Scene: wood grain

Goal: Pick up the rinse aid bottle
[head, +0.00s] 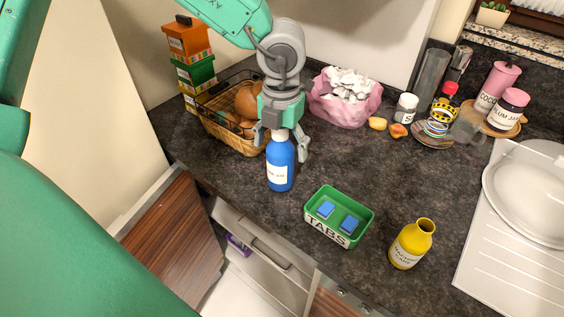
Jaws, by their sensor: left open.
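The rinse aid bottle (280,172) is blue with a white label and a pale cap, and stands upright on the dark counter (330,165). The label is only partly legible. My left gripper (282,148) is above it, pointing down, with its fingers open on either side of the bottle's top. I cannot tell whether a finger touches the bottle. The gripper hides part of the bottle's top. My right gripper is not in view.
A wire basket (232,137) with round brown items stands close left of the bottle. A green TABS tray (340,215) and a yellow bottle (411,245) stand to the right. A pink bag (345,108) is behind. An open drawer (262,250) is below the counter's front edge.

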